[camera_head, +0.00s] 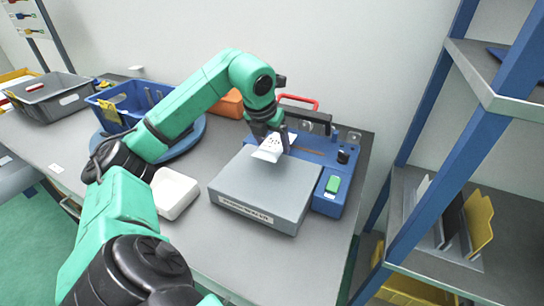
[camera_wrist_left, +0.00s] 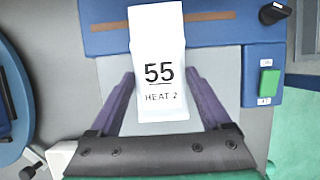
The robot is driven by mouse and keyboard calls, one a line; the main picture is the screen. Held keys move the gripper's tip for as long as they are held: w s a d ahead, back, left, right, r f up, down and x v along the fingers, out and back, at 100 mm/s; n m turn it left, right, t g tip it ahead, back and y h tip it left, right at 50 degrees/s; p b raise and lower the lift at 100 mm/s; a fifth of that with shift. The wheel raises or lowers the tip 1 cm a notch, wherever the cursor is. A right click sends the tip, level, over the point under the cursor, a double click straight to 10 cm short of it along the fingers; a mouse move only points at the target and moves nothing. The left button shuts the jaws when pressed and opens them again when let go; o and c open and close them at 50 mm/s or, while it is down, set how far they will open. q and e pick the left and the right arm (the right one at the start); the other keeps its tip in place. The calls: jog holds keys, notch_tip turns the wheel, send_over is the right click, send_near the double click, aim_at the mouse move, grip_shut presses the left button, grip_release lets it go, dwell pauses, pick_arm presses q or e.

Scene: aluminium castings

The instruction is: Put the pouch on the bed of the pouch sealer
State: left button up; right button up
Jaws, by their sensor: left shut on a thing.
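The white pouch (camera_head: 268,149), printed "55 HEAT 2" in the left wrist view (camera_wrist_left: 160,45), is held in my left gripper (camera_head: 271,140). The gripper's two fingers (camera_wrist_left: 161,80) stand on either side of the pouch, shut on it. The pouch sealer has a blue body (camera_head: 318,146) with a grey bed (camera_head: 262,188) in front. The pouch is over the back part of the bed, its far end reaching across the blue sealing strip in the wrist view. I cannot tell whether it touches the bed. My right gripper is not in view.
The sealer carries a red handle (camera_head: 298,100), black knob (camera_head: 343,156) and green button (camera_head: 333,184). A white dish (camera_head: 176,190) stands left of the bed. A blue bin (camera_head: 120,112) stands on a blue turntable (camera_head: 183,143). A shelf rack (camera_head: 505,103) is at right.

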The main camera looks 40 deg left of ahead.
aim_at(271, 147)
pick_arm(q)
jog(key=f, duration=0.2)
jog(key=f+b, duration=0.1)
jog(key=shift+s+d, duration=0.15)
jog(key=shift+d, duration=0.1)
jog(key=shift+f, duration=0.25)
jog(key=shift+a, duration=0.1)
jog(key=o, duration=1.2)
jog(key=shift+o, duration=0.2)
jog(key=shift+r, duration=0.25)
jog(key=p+v, duration=0.2)
jog(key=v, duration=0.9)
jog(key=shift+s+r, duration=0.2)
jog(key=shift+r, duration=0.05)
